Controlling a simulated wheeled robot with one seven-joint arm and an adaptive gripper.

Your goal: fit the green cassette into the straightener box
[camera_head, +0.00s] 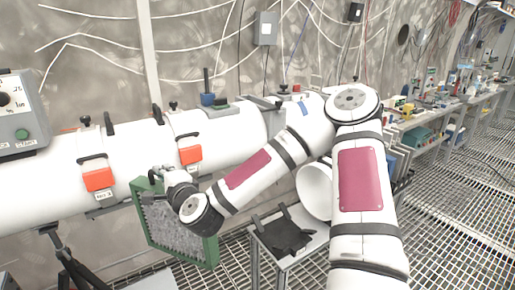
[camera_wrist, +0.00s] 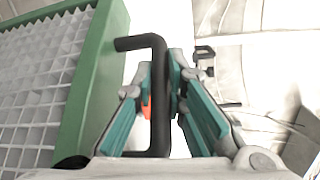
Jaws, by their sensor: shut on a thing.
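The green cassette (camera_head: 211,252) is a green frame around a grey honeycomb grid, hanging tilted in front of the white tunnel. In the wrist view its green frame (camera_wrist: 96,75) and grid fill the left side. A black handle (camera_wrist: 157,95) stands out from the frame. My gripper (camera_wrist: 160,78) has its teal fingers closed around this handle. In the head view my wrist hides the cassette's upper right part and the handle grip. I cannot tell which part of the tunnel is the straightener box; the cassette and my arm hide part of the tunnel side.
The white tunnel (camera_head: 50,178) runs across the left, with orange latches (camera_head: 99,180) and black clamps. A grey control box (camera_head: 22,115) sits at the far left. A small cart (camera_head: 297,258) with a black holder stands below my arm. A cluttered bench (camera_head: 425,122) runs along the right; the grated floor there is clear.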

